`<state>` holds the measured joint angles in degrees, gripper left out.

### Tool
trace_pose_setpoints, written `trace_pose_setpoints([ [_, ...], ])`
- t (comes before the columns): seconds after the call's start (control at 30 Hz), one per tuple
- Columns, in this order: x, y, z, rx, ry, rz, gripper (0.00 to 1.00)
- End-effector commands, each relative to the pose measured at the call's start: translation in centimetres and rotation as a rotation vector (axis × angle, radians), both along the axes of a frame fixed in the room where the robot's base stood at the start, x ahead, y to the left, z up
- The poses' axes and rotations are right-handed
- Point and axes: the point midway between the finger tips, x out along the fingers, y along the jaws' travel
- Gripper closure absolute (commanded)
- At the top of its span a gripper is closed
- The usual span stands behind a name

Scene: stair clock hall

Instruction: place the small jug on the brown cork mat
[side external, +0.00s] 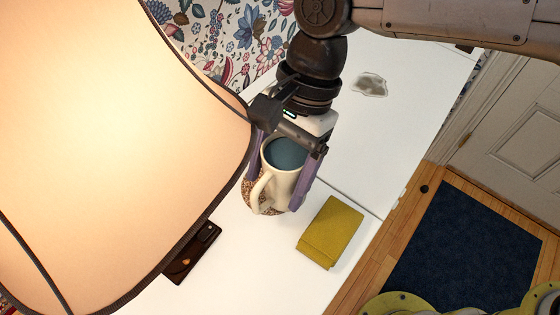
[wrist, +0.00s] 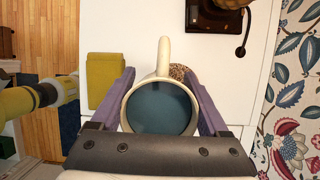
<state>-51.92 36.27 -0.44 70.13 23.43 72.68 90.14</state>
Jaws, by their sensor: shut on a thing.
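The small jug (side external: 284,184) is cream with a blue-grey inside and a handle on its left in the side view. My gripper (side external: 275,190) is shut on it, with a purple finger on either side of its body. In the wrist view the jug (wrist: 160,108) sits between the fingers, its handle pointing away from the gripper. The speckled brown cork mat (side external: 249,194) lies on the white table under or just behind the jug, mostly hidden. A small part of the mat (wrist: 178,71) shows right of the handle in the wrist view. I cannot tell whether the jug touches it.
A folded olive cloth (side external: 331,232) lies right of the jug. A large lampshade (side external: 120,140) fills the left of the side view, close to my gripper in the picture. A greyish clear patch (side external: 370,84) is farther back on the table.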

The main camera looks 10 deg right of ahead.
Motion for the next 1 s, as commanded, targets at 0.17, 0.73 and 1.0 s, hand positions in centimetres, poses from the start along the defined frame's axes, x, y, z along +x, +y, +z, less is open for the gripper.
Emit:
trace_pose_setpoints([
  [0.17,0.0,0.1,-0.4,0.005,-0.002,0.0,1.0],
  [0.73,0.0,0.0,-0.8,0.001,0.0,0.0,0.0],
  [1.0,0.3,-0.2,0.3,0.004,-0.002,-0.001,0.0],
])
